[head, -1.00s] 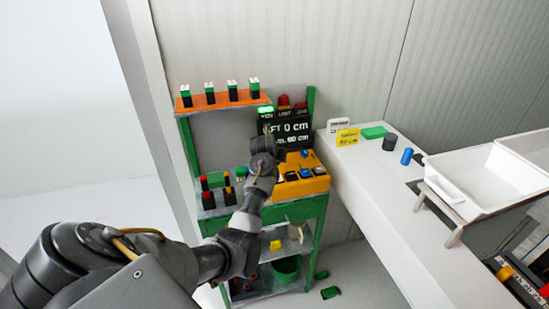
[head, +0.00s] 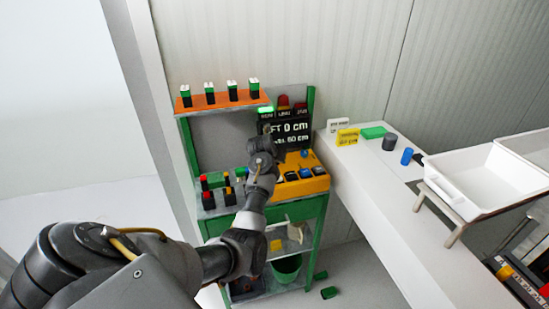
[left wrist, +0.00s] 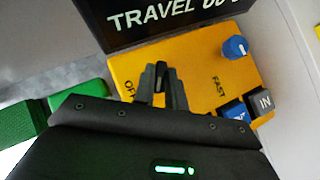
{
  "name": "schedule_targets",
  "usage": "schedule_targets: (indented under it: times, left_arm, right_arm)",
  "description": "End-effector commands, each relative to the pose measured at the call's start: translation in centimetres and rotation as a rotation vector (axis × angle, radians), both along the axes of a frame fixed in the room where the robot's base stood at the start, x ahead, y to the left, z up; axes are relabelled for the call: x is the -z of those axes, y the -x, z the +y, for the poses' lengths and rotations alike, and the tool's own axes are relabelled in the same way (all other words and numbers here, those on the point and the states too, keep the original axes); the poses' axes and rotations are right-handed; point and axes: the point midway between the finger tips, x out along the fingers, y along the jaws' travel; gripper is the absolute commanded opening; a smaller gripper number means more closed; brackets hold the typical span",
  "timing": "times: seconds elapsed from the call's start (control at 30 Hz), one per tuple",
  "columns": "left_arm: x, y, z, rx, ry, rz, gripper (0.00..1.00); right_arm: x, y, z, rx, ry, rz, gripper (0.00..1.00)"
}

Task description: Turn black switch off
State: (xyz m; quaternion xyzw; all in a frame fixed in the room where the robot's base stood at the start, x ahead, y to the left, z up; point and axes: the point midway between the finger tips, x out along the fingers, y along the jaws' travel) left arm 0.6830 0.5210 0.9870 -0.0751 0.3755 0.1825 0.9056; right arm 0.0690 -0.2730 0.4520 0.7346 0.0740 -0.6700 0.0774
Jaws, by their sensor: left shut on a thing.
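The yellow control box (head: 318,184) sits on the green cart, and its top also shows in the left wrist view (left wrist: 203,62). The black switch (left wrist: 161,76) stands on this box, with the label OFF to its left and FAST to its right. My left gripper (left wrist: 163,84) has its grey fingers on both sides of the switch and is shut on it. In the head view my left gripper (head: 266,142) is at the left end of the box; its fingertips and the switch are hard to make out there. My right gripper is not in view.
A blue knob (left wrist: 235,48) and the IN button (left wrist: 263,102) are right of the switch. A black display (head: 285,130) stands behind the box. Green blocks (left wrist: 15,125) lie left of it. An orange shelf (head: 220,100) is above. A white counter (head: 385,195) is at right.

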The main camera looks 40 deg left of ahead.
Motion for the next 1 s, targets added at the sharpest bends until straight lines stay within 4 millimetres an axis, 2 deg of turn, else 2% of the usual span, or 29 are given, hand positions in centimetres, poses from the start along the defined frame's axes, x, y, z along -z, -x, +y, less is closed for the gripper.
schedule_targets:
  times: [0.27,0.53,1.0]
  left_arm:
    - [0.0,-0.1,0.0,0.155,0.01,-0.006,0.0]
    - [0.1,-0.1,0.4,0.404,0.006,-0.005,0.0]
    - [-0.1,0.0,0.8,0.764,0.004,-0.002,0.0]
  right_arm:
    - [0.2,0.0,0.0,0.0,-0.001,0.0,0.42]
    - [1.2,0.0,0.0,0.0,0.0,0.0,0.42]
    - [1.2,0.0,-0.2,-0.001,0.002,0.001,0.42]
